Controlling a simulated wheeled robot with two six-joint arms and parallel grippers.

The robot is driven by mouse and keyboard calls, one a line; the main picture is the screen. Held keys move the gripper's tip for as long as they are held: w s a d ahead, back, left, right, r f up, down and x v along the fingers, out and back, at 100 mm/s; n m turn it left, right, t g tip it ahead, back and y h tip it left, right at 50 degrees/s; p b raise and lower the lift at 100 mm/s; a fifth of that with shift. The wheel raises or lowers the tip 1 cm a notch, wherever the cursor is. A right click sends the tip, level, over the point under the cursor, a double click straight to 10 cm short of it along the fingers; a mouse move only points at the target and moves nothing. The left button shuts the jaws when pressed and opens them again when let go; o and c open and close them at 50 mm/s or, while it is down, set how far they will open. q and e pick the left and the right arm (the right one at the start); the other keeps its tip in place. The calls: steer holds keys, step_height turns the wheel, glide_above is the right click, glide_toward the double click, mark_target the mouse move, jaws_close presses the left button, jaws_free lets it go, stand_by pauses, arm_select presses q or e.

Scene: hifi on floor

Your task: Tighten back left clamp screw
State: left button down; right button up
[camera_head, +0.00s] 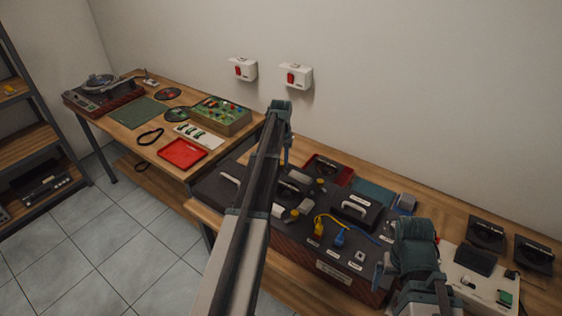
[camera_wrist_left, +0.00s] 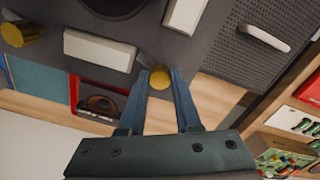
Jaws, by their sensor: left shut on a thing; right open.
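The dark hi-fi unit (camera_head: 290,238) stands on the right-hand bench, with pale clamp blocks and yellow screws on top. In the left wrist view, the back left clamp screw is a yellow knob (camera_wrist_left: 160,77) at the unit's edge. My left gripper (camera_wrist_left: 160,80) is shut on it, one blue finger on each side. In the head view my left gripper (camera_head: 287,160) reaches down at the unit's back; the gripped screw is hidden there. Another yellow screw (camera_wrist_left: 20,33) shows beyond a pale block (camera_wrist_left: 98,50). My right gripper (camera_head: 379,278) is open and empty at the unit's right front.
A black handled block (camera_head: 352,210) and yellow and blue plugs (camera_head: 340,238) sit on the unit. A red tray (camera_wrist_left: 100,100) lies behind it. The left bench carries a turntable (camera_head: 98,88), a red tray (camera_head: 182,153) and a circuit board (camera_head: 220,112). Floor at left is clear.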

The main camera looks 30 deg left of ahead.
mark_target(281, 163)
arm_select(q)
steer(key=m, duration=0.4)
steer(key=shift+m, duration=0.7)
steer(key=c, duration=0.6)
jaws_free()
steer(key=shift+r, duration=0.1)
step_height(281, 163, up, 14)
steer(key=p, duration=1.3)
steer(key=shift+f+p, duration=0.2)
steer(key=shift+p, duration=0.2)
